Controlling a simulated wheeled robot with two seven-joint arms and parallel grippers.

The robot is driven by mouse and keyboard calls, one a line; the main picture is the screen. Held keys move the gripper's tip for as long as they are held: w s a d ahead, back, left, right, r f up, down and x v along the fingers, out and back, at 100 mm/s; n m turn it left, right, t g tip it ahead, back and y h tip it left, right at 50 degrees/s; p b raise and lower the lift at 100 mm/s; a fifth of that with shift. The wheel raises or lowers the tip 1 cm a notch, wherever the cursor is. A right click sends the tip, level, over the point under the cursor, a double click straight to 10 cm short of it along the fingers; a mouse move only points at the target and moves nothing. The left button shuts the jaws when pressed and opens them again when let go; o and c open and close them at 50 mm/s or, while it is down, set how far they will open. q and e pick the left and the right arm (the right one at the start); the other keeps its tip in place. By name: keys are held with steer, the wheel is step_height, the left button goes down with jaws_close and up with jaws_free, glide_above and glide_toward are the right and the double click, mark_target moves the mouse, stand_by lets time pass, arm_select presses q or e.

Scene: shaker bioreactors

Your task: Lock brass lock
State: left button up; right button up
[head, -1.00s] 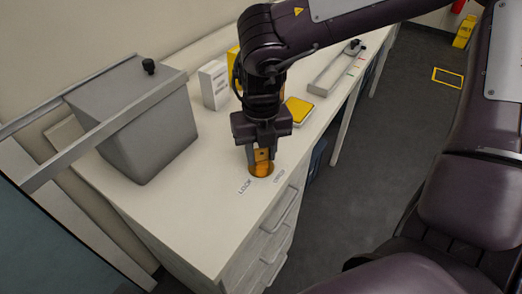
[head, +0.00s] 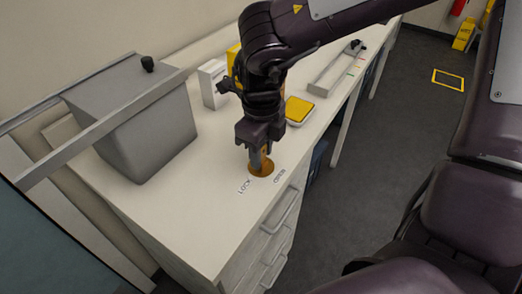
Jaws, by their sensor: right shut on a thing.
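The brass lock (head: 262,170) is a round brass disc set in the white counter top near its front edge. The word LOCK (head: 244,186) is printed to its lower left, and a second label (head: 279,176), too small to read surely, to its lower right. My right gripper (head: 259,160) points down over the lock, its fingers shut on the lock's upright brass part, which they mostly hide. My left gripper is not in view.
A grey box (head: 150,135) with a black knob stands at the left behind a metal rail. A white carton (head: 213,84), a yellow-topped device (head: 299,109) and a grey tray (head: 337,70) stand farther back. Drawers (head: 272,235) lie below the front edge.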

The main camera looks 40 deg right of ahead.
steer(key=o, duration=1.1)
steer(key=shift+d+f, duration=0.1)
step_height(320, 180, up, 8)
steer(key=shift+f, duration=0.1)
steer(key=shift+s, duration=0.1)
